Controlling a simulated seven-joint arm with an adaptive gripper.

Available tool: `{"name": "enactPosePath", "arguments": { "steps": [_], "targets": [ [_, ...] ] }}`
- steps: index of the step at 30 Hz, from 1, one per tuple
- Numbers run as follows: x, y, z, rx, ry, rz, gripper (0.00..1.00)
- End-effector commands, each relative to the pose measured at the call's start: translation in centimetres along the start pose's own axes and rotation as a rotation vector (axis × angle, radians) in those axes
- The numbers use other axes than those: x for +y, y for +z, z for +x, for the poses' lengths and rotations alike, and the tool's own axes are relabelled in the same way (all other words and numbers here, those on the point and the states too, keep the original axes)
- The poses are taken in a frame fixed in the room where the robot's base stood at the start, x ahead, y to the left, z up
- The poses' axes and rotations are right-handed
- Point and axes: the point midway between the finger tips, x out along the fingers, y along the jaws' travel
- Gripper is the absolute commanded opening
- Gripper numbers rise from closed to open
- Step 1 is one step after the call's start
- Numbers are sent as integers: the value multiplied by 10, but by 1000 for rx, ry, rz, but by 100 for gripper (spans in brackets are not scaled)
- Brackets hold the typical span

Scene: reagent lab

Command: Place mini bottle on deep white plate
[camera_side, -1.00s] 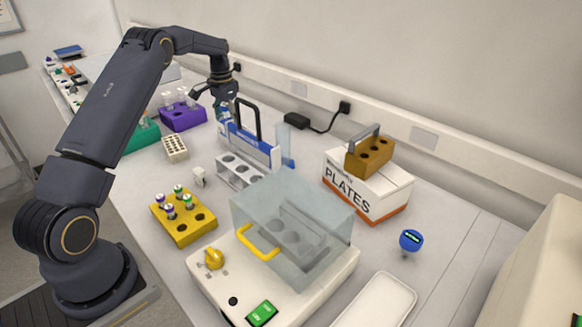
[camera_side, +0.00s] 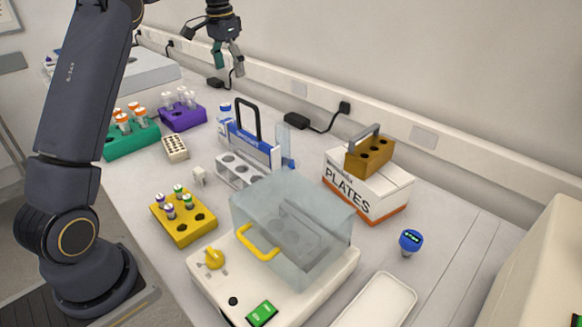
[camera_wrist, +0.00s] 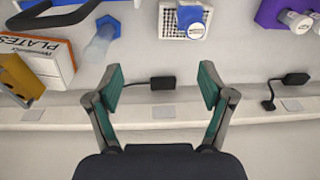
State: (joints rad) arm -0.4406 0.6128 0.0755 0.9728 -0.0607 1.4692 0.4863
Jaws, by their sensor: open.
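In the wrist view the bottle (camera_wrist: 192,20) overlaps a white gridded plate (camera_wrist: 170,28) at the top. It appears to be on this plate, but its contact is not clear. My gripper (camera_side: 229,68) hangs above and behind the bottle, clear of it. In the wrist view my gripper's green-padded fingers (camera_wrist: 161,85) are spread wide with nothing between them.
A purple rack (camera_side: 183,117) and green rack (camera_side: 131,142) hold capped vials. A cream block with holes (camera_side: 175,149) lies nearby. The wall is close behind.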

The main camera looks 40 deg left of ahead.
Motion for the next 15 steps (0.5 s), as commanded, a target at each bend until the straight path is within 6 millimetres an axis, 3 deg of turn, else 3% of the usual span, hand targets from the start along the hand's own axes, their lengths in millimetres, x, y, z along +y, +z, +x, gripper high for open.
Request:
{"name": "enactPosePath", "arguments": {
  "steps": [1, 3, 7, 11, 15],
  "targets": [
    [28, 11, -24, 36, -7, 4, 81],
    [63, 30, -46, 81, -13, 2, 81],
    [123, 80, -71, 166, -15, 0, 81],
    [174, 144, -74, 250, -8, 4, 81],
    [210, 208, -54, 330, 7, 9, 81]
  ]
}}
